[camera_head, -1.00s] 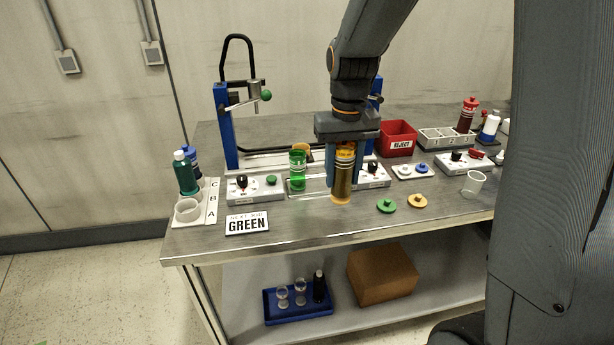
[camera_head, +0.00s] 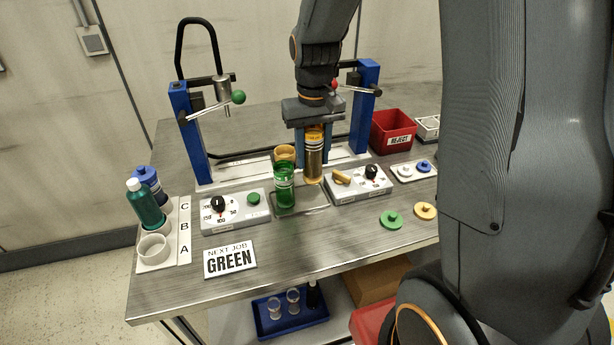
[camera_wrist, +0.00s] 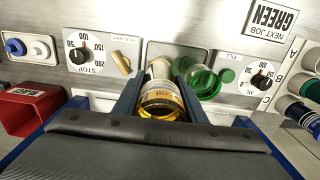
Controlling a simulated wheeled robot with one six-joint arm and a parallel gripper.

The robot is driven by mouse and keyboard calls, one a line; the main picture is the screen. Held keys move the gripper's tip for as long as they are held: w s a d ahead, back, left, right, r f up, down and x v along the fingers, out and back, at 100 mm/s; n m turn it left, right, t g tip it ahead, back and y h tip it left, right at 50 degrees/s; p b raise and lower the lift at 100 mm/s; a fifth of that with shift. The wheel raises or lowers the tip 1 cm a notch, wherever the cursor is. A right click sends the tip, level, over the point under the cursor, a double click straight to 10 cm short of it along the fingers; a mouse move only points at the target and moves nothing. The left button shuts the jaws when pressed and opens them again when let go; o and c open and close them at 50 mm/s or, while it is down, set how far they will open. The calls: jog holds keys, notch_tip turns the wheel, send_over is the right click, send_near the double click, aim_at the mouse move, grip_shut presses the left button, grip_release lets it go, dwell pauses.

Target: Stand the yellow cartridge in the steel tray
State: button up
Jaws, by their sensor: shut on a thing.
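My gripper (camera_head: 313,160) is shut on the yellow cartridge (camera_head: 314,150), a clear amber cylinder held upright. In the wrist view the cartridge (camera_wrist: 160,103) sits between the two fingers. Its lower end is at the back right of the shallow steel tray (camera_head: 318,206); I cannot tell whether it touches the tray. A green cartridge (camera_head: 284,190) stands upright in the tray, just left of the yellow one. The tray also shows in the wrist view (camera_wrist: 168,50), partly hidden by the cartridges.
Control boxes flank the tray on the left (camera_head: 235,212) and right (camera_head: 358,186). An amber round thing (camera_head: 284,152) is partly hidden behind the green cartridge. Blue clamp posts stand on both sides. A red REJECT bin (camera_head: 391,131) is at the back right. A GREEN sign (camera_head: 230,259) lies in front.

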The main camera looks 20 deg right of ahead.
aim_at(313, 129)
jog(key=shift+f+p, duration=0.6)
jog(key=shift+f, duration=2.5)
jog(key=o, duration=0.9)
jog(key=shift+f, duration=0.15)
notch_tip(313, 129, up, 12)
jog(key=b, duration=0.3)
jog(key=s+f, duration=0.3)
jog(key=s, duration=0.3)
jog(key=s+f+t, duration=0.1)
jog(key=s+f, duration=0.2)
jog(key=s, duration=0.4)
jog(key=shift+f, duration=0.35)
jog(key=shift+s, duration=0.1)
